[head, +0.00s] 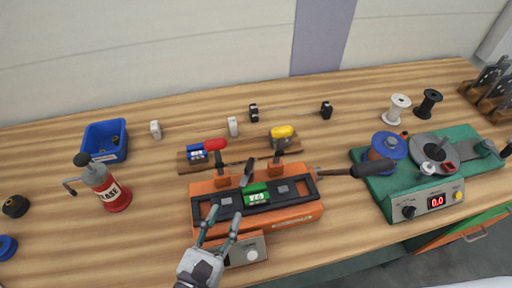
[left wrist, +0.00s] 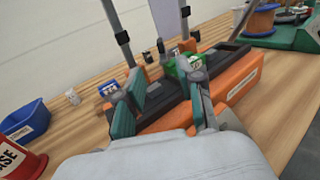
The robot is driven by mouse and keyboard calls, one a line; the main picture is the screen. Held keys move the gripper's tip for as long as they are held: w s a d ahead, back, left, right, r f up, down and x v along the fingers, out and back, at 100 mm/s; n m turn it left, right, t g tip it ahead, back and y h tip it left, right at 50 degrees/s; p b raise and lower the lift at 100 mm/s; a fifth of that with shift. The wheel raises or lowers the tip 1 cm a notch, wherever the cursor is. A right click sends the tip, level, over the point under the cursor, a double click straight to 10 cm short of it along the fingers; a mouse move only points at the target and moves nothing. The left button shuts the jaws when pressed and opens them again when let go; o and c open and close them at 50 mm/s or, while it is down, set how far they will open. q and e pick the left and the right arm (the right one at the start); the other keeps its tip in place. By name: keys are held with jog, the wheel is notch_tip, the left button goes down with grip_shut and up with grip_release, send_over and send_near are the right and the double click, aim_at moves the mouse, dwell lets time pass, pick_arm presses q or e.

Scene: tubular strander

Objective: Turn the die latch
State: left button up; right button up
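An orange strander unit (head: 258,225) with a black top sits at the middle of the bench. A green labelled block (head: 255,194) lies in its top channel and also shows in the left wrist view (left wrist: 186,66). Levers with a red grip (head: 215,144) and a yellow grip (head: 283,132) stand behind it. I cannot tell for sure which part is the die latch. My left gripper (head: 224,213) is open and empty, its fingertips at the front left of the orange unit. Its teal-padded fingers (left wrist: 165,108) show spread in the left wrist view. My right gripper is out of view.
A black-handled rod (head: 370,170) sticks out right of the unit. A green machine (head: 425,200) with a red display stands at the right. A red bottle (head: 108,188) and a blue bin (head: 104,142) are at the left. Spools (head: 397,110) stand at the back right.

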aim_at(246, 171)
pick_arm(q)
jog(key=shift+w+d, duration=0.1)
jog(key=shift+w, duration=0.2)
jog(key=shift+w+d+r+p, duration=0.15)
jog(key=shift+w+p, duration=0.1)
jog(key=shift+p, duration=0.15)
jog(key=p+x, duration=0.2)
jog(key=x, duration=0.2)
jog(key=shift+r+p, duration=0.35)
jog(key=shift+p, duration=0.05)
jog(key=x, duration=0.2)
jog(key=p+x, duration=0.1)
jog(key=x, duration=0.1)
jog(key=p+x, duration=0.1)
jog(key=x, duration=0.1)
jog(key=shift+w+f, duration=0.25)
jog(key=shift+w, duration=0.05)
jog(key=shift+w+d, duration=0.3)
jog(key=shift+w, duration=0.3)
jog(key=shift+w+d+f, duration=0.1)
jog(key=shift+w, duration=0.1)
grip_shut()
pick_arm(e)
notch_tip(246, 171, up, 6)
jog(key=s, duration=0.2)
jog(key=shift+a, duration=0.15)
